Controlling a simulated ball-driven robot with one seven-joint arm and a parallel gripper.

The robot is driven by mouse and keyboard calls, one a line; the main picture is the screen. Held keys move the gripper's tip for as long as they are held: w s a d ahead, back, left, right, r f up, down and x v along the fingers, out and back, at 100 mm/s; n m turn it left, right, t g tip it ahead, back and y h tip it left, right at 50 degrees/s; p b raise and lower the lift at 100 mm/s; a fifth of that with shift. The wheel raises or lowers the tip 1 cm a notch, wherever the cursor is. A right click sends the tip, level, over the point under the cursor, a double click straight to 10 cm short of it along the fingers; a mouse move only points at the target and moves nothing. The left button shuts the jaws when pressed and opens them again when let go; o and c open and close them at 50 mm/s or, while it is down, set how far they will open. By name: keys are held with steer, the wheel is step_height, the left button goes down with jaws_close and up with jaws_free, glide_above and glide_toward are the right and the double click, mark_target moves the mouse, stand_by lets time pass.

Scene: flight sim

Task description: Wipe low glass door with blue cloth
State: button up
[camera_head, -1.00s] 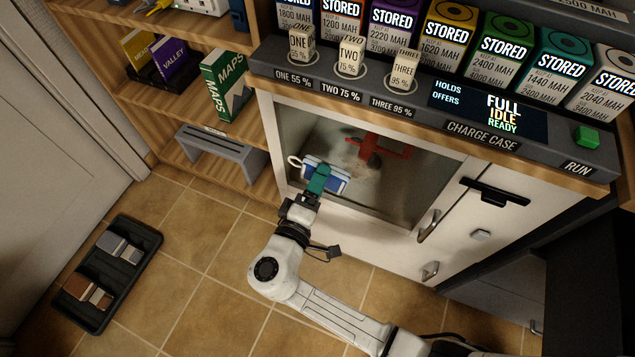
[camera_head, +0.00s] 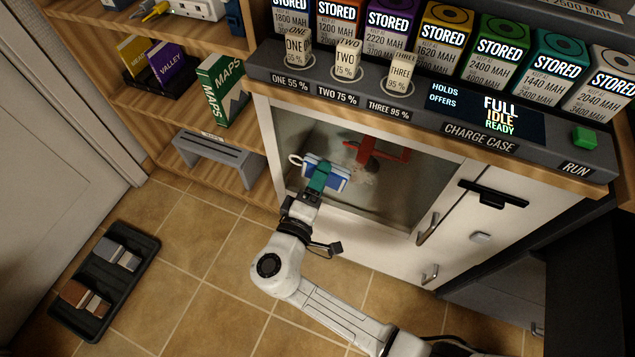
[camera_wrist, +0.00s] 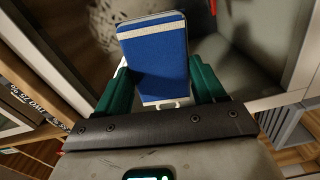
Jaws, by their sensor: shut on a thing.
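The low glass door (camera_head: 400,205) has a pale frame around a smudged pane, with a brownish smear visible near the red object. My gripper (camera_head: 320,178) is at the left part of the pane, shut on the blue cloth (camera_head: 338,181), a flat blue pad with a white edge and a white loop at its left. The wrist view shows the cloth (camera_wrist: 155,60) between my gripper's green fingers (camera_wrist: 165,85), its far end at or near the glass. Whether it touches the glass cannot be told.
A red object (camera_head: 375,152) shows behind the pane. Door handles (camera_head: 428,227) stick out at the right. The counter (camera_head: 400,120) overhangs above with labelled cups. A grey stand (camera_head: 215,155) is on the shelf at left. A black tray (camera_head: 105,280) lies on the open floor.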

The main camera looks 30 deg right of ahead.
mark_target(337, 183)
steer(key=shift+s+d+p, duration=0.3)
steer(key=shift+s+d, duration=0.2)
steer(key=shift+s, duration=0.25)
steer(key=shift+s+d+p, duration=0.3)
steer(key=shift+s+d, duration=0.2)
steer(key=shift+s, duration=0.25)
steer(key=shift+s+d+p, duration=0.35)
steer(key=shift+s+d, duration=0.85)
steer(key=shift+s, duration=0.25)
steer(key=shift+s+d+p, duration=0.3)
steer(key=shift+s+d, duration=0.85)
steer(key=shift+s, duration=0.25)
steer(key=shift+s+d, duration=0.1)
steer(key=shift+s, duration=0.15)
steer(key=shift+w+a+b, duration=2.65)
steer(key=shift+w+a, duration=0.8)
steer(key=shift+w, duration=1.2)
steer(key=shift+s+d+r+p, duration=0.45)
steer(key=shift+s+d+p, duration=0.3)
steer(key=shift+s+d, duration=0.6)
steer(key=shift+s+d+r+p, duration=0.4)
steer(key=shift+s+d+p, duration=0.4)
steer(key=shift+s, duration=0.9)
steer(key=shift+s+d+r+p, duration=0.45)
steer(key=shift+s+d+p, duration=0.2)
steer(key=shift+s+d, duration=0.75)
steer(key=shift+s+a, duration=0.15)
steer(key=shift+a, duration=0.1)
